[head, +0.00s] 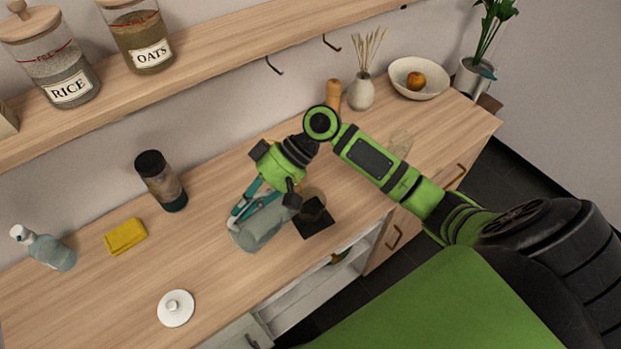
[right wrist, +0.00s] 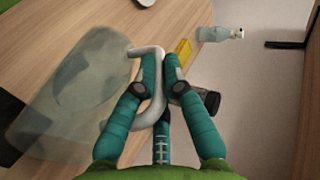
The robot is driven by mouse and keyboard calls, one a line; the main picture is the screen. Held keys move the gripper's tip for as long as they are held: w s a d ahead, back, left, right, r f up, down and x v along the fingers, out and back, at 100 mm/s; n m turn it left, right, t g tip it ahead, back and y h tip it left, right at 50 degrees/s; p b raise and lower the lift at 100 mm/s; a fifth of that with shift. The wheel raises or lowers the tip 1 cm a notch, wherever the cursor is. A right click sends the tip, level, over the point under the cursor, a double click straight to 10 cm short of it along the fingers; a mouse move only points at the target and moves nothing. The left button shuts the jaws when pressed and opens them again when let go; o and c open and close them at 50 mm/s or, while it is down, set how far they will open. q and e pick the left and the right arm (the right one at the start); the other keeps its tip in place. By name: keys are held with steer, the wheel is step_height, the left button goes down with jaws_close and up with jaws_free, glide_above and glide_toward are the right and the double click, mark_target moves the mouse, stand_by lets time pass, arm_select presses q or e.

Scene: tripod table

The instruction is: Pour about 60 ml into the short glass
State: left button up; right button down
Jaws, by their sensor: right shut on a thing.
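My right gripper (head: 240,217) is shut on the pale handle (right wrist: 158,88) of a translucent grey-blue jug (head: 262,232). The jug body (right wrist: 75,100) fills the left of the right wrist view. I cannot tell its tilt or how much liquid it holds. Another faint clear glass (head: 400,142) stands farther right, behind my arm. My left gripper is not in view.
A white lid (head: 175,308), yellow cloth (head: 126,236), spray bottle (head: 48,248) and dark-topped canister (head: 161,181) stand on the left. A vase (head: 361,92) and a bowl (head: 420,78) stand at the back right. An open drawer (head: 315,290) sticks out in front.

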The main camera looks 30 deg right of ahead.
steer(key=shift+d+r+y+b, duration=0.55)
steer(key=shift+r+y+b, duration=0.15)
steer(key=shift+b, duration=0.1)
steer(key=shift+d+r, duration=0.1)
steer(key=shift+r, duration=0.05)
steer(key=shift+d+r+y+b, duration=0.2)
steer(key=shift+d+y+b, duration=0.15)
steer(key=shift+b, duration=0.2)
steer(key=shift+d+r+y+b, duration=0.3)
steer(key=shift+r+y+b, duration=0.05)
steer(key=shift+y+b, duration=0.15)
steer(key=shift+r, duration=0.1)
steer(key=shift+d+r+y, duration=0.2)
steer(key=shift+d+y, duration=0.05)
steer(key=shift+d, duration=0.3)
stand_by(0.8)
